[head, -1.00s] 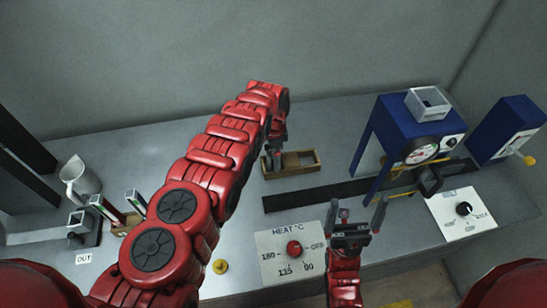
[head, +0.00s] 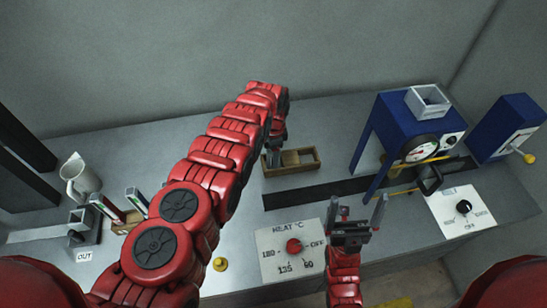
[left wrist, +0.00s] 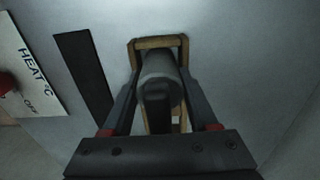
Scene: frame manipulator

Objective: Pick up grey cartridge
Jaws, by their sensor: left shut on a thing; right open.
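The grey cartridge (left wrist: 160,72) shows in the left wrist view as a grey cylinder between the fingers of my left gripper (left wrist: 160,92). The gripper is shut on it. Below it is a small wooden tray (left wrist: 150,42), its rim partly hidden by the cartridge and fingers. In the head view my left gripper (head: 275,157) points down at the left part of the wooden tray (head: 300,168); the cartridge is mostly hidden there. I cannot tell whether it touches the tray floor. My right gripper (head: 359,212) is open and empty near the table's front.
A blue press (head: 385,125) with a gauge stands to the right, with another blue device (head: 507,128) beyond it. A heat dial panel (head: 290,250) lies in front. A white jug (head: 78,178) and a small rack with coloured pieces (head: 125,222) stand at left.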

